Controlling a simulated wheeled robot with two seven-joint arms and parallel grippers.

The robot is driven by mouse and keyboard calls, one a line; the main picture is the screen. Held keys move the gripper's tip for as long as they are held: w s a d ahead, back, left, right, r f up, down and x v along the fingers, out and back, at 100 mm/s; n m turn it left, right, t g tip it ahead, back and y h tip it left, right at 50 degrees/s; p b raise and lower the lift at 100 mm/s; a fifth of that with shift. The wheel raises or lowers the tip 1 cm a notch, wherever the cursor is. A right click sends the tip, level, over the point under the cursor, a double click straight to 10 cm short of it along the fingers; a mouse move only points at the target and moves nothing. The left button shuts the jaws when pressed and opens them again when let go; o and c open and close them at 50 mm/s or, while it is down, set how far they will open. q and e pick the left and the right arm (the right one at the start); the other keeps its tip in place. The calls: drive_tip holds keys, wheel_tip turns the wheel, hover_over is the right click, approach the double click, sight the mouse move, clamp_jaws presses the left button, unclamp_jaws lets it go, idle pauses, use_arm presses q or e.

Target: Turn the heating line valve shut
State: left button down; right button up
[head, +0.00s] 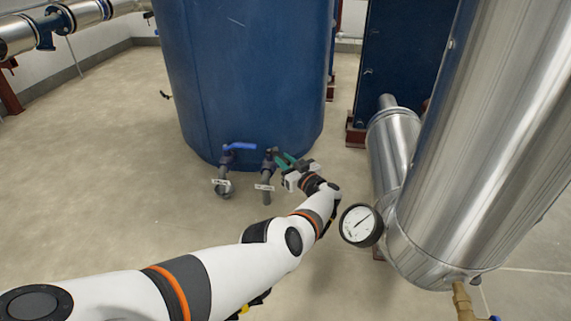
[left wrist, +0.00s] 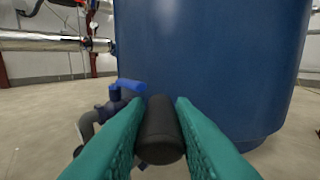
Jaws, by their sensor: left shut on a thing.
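Two small valves stand side by side at the foot of the blue tank. The left one has a blue lever handle (head: 240,146), which also shows in the left wrist view (left wrist: 127,86). The right valve (head: 267,167) has a grey pipe pointing down and a small white tag (head: 264,187), too small to read. My left gripper (head: 285,158) is at this right valve, its green fingers reaching in from the right. In the left wrist view the fingers are shut on a dark, rounded valve handle (left wrist: 160,128), seen end-on. My right gripper is not in view.
The blue tank (head: 245,75) rises right behind the valves. A shiny metal cylinder (head: 480,130) with a round dial gauge (head: 361,225) stands close to the right of my left arm. The floor (head: 90,150) to the left is clear.

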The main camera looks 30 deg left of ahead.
use_arm(q)
drive_tip(key=shift+w, duration=0.1)
idle(0.3)
drive_tip(key=c, duration=1.2)
unclamp_jaws()
drive_tip(key=p+v, duration=0.3)
drive_tip(key=v, duration=0.3)
drive_tip(key=shift+d+r+p, duration=0.1)
drive_tip(key=shift+d+p, duration=0.1)
drive_tip(key=shift+p, duration=0.1)
drive_tip(key=shift+s+d, duration=0.35)
drive_tip(key=shift+d, duration=0.15)
drive_tip(key=shift+c, duration=0.3)
